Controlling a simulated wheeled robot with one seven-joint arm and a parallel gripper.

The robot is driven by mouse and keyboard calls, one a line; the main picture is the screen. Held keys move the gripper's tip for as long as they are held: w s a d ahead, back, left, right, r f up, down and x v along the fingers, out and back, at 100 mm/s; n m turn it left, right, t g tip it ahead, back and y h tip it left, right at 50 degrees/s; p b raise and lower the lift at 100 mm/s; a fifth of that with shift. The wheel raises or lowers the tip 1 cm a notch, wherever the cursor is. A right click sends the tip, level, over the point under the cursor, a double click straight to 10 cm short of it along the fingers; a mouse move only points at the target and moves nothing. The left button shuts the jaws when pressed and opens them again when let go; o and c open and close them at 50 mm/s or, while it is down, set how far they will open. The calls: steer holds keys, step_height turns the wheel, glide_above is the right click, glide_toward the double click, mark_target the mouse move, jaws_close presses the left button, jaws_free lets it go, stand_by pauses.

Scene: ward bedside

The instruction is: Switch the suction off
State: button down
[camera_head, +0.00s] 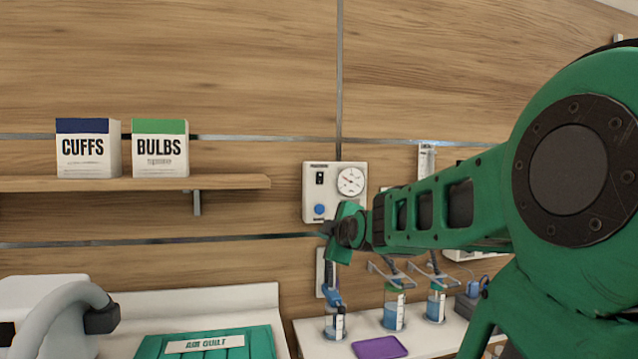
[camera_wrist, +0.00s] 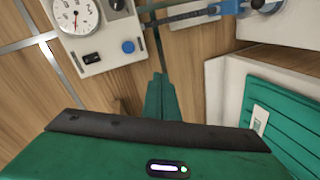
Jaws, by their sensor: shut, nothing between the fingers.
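The suction unit (camera_head: 311,190) is a pale box on the wood wall. It has a round dial gauge (camera_head: 350,181), a black rocker switch (camera_head: 319,178) at upper left and a blue knob (camera_head: 319,210) below it. The switch also shows in the wrist view (camera_wrist: 92,58), beside the blue knob (camera_wrist: 127,47); I cannot tell which way it is set. My gripper (camera_wrist: 158,80) is shut and empty, its tips apart from the knob in the picture. In the head view my green hand covers the unit's lower right corner.
Below the unit, several jars with blue liquid (camera_head: 394,313) hang or stand near a pale counter with a purple tray (camera_head: 379,347). A shelf (camera_head: 230,181) at left holds two boxes. A bed with a green quilt (camera_head: 255,341) lies lower left.

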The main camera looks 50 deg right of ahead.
steer(key=d+r+n+t+h, duration=0.3)
steer(key=d+r, duration=0.1)
steer(key=r, duration=0.7)
steer(key=shift+r+n, duration=0.15)
steer(key=shift+n, duration=0.25)
steer(key=shift+w+d, duration=0.1)
